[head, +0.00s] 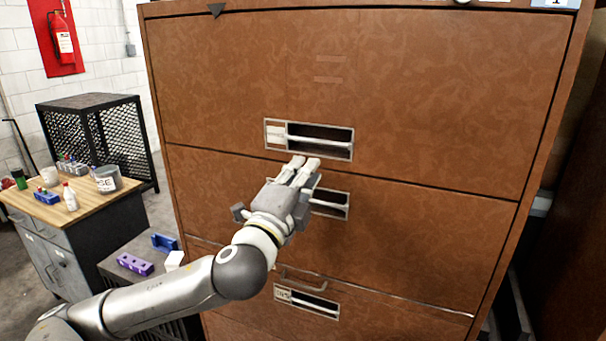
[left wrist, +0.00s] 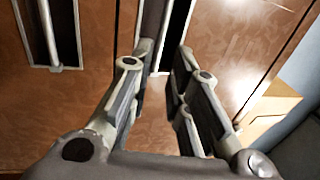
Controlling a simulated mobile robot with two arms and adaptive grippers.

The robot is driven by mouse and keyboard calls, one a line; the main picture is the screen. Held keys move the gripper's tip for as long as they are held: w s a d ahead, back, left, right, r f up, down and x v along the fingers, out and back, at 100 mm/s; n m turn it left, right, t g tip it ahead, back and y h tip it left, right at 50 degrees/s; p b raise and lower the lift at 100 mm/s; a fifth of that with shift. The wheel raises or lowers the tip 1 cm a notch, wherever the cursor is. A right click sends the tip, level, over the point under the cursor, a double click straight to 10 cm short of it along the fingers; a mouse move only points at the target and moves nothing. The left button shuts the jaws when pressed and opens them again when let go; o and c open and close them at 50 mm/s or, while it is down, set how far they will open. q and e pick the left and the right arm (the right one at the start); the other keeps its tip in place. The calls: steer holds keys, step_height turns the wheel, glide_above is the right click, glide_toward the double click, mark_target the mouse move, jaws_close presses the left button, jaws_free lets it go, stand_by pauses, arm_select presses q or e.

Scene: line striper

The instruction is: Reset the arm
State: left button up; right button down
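My left arm comes in from the lower left in the head view. Its gripper (head: 304,162) is in front of a brown cabinet (head: 400,60), just below the top drawer's handle (head: 310,138). It partly hides the middle drawer's handle (head: 330,204). In the left wrist view the two fingers (left wrist: 166,48) are apart, with no object held between them. A dark handle recess shows beyond the fingertips; I cannot tell whether they touch it. Another handle (left wrist: 48,35) shows at the upper left there. My right gripper is not in view.
A lower drawer handle (head: 308,300) is below the gripper. A wooden-topped workbench (head: 85,205) with small bottles and cans stands at the left, near a black mesh cabinet (head: 100,130). A purple block (head: 135,264) and a blue holder (head: 164,243) lie on a low surface beside the cabinet.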

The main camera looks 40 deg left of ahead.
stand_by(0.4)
arm_select(q)
steer(key=s+d+f+n+g+h, duration=0.1)
steer(key=s+f+n+g, duration=0.25)
steer(key=f, duration=0.85)
steer(key=s+d+f+n+g, duration=0.2)
steer(key=f+n+g, duration=0.15)
steer(key=f, duration=0.85)
steer(key=s+d+f+n+g+h, duration=0.25)
steer(key=s+d+f+g, duration=0.25)
steer(key=s+f, duration=0.45)
steer(key=s+d+f+n+g+h, duration=0.2)
steer(key=s+d+f+n+g, duration=0.3)
steer(key=s+f, duration=0.45)
step_height(320, 180, down, 28)
steer(key=s+d+m+b, duration=0.1)
steer(key=s+m+b, duration=0.1)
steer(key=b, duration=0.2)
steer(key=s+a+f+g+b, duration=0.1)
steer(key=s+a+f+b, duration=0.2)
steer(key=s+f, duration=1.4)
step_height(320, 180, down, 4)
steer(key=shift+s+r+g, duration=0.1)
steer(key=shift+s+g, duration=0.05)
steer(key=shift+g, duration=0.25)
